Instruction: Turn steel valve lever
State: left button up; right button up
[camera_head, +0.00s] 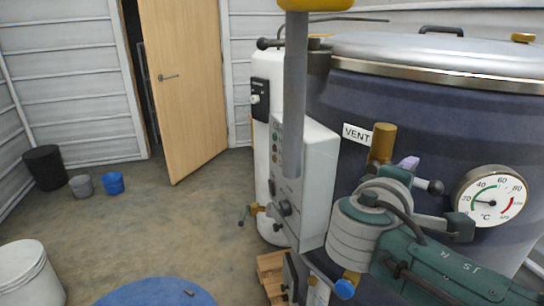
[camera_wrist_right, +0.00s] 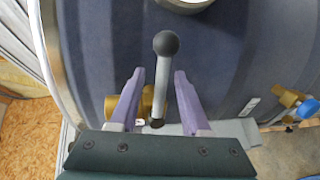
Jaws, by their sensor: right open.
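The steel valve lever (camera_wrist_right: 186,5) is not what lies between my fingers' bases alone: a grey lever with a dark ball knob (camera_wrist_right: 166,43) runs between the fingers. In the head view its knob (camera_head: 432,187) shows just right of the purple fingertip. The brass valve body (camera_head: 382,143) stands beside the VENT label (camera_head: 357,134); brass also shows behind the left finger in the wrist view (camera_wrist_right: 144,103). My right gripper (camera_wrist_right: 159,73) is open, with a purple finger on each side of the lever shaft and no clear contact. My left gripper is out of view.
The dark tank wall (camera_head: 340,100) is close behind the lever. A temperature dial (camera_head: 490,197) is to the right. A white control box (camera_head: 305,180) stands left. Another brass fitting with a blue handle (camera_wrist_right: 308,108) is at the right of the wrist view. Open floor lies left.

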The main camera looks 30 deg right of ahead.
jog(key=b+v, duration=0.1)
jog(key=v, duration=0.9)
